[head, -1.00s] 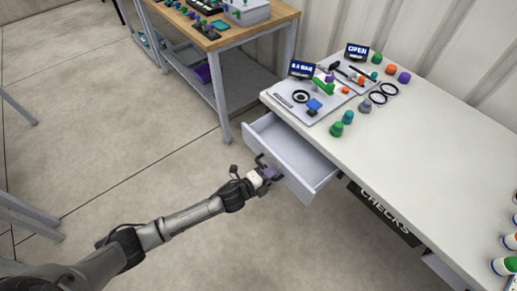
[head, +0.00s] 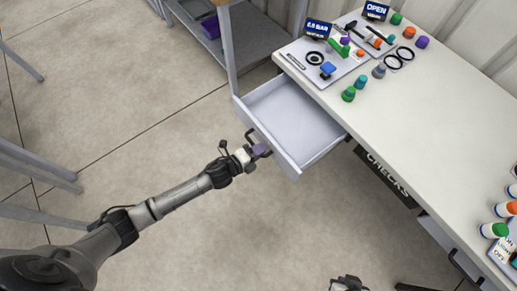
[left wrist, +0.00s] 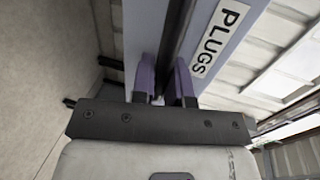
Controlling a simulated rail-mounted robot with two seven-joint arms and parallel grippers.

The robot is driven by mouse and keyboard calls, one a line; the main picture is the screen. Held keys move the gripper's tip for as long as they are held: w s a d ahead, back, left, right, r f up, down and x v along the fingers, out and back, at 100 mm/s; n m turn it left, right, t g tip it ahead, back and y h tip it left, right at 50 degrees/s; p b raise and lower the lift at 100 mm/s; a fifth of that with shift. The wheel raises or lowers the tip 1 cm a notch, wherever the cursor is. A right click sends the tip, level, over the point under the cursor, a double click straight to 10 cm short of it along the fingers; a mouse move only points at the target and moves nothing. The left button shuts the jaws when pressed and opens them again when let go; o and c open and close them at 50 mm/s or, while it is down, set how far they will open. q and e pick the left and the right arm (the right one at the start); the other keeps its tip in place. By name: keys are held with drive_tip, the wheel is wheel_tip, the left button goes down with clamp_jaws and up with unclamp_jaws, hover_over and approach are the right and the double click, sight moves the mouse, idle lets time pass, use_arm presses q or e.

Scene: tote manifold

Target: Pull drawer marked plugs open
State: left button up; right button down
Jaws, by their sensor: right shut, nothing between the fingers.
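The drawer marked plugs (head: 292,118) stands open under the left end of the white bench in the head view, and its inside looks empty. Its PLUGS label (left wrist: 218,38) shows on the front in the left wrist view. My left gripper (head: 262,151) is at the drawer's dark bar handle (left wrist: 178,40). Its purple fingers (left wrist: 166,85) lie on both sides of the handle and appear closed on it. My right gripper (head: 348,284) is only partly in view at the bottom edge of the head view, shut, empty and away from the drawer.
The bench top (head: 440,110) carries a panel with a gauge display (head: 318,28), an OPEN display (head: 376,10), coloured plugs and black rings. A drawer marked CHECKS (head: 388,176) is beside the open one. A table leg (head: 228,50) stands close behind. The floor in front is clear.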

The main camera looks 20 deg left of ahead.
use_arm(q)
drive_tip(key=o, duration=0.4)
drive_tip(key=shift+o, duration=0.2)
drive_tip(key=shift+a, duration=0.1)
drive_tip(key=p+v, duration=0.2)
drive_tip(key=v, duration=1.1)
drive_tip(key=shift+s+p, duration=0.35)
drive_tip(key=shift+p, duration=0.05)
drive_tip(key=shift+a, duration=0.15)
drive_tip(key=shift+r, duration=0.1)
